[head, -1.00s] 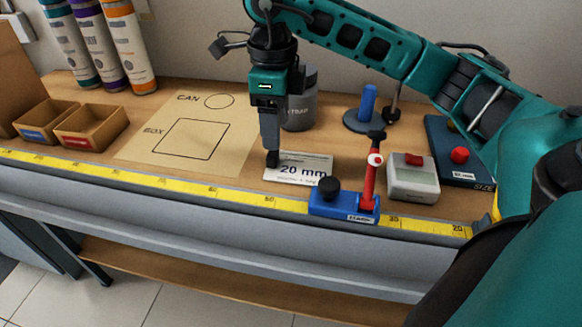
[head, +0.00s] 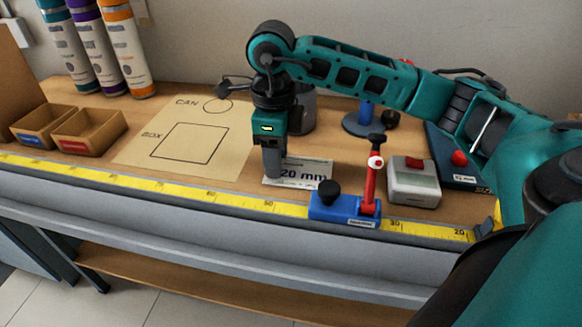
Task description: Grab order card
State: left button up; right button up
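The order card (head: 310,172) is a white card printed "20 mm". It lies flat on the bench between the paper template and the blue clamp tool. My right gripper (head: 273,174) points straight down at the card's left end, and its fingers cover part of that end. The fingers look close together from this side, and I cannot tell whether they are apart or gripping the card's edge. My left gripper is not in view.
A blue tool with a red lever (head: 345,205) stands just right of the card, beside a grey box with a red button (head: 413,182). A grey can (head: 302,108) stands behind my gripper. A paper template (head: 150,148) lies left. A yellow tape (head: 150,187) runs along the front edge.

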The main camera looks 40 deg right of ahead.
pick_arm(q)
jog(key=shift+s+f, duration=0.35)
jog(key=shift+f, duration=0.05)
pick_arm(e)
jog(key=c, duration=0.8)
jog(key=shift+o, duration=0.2)
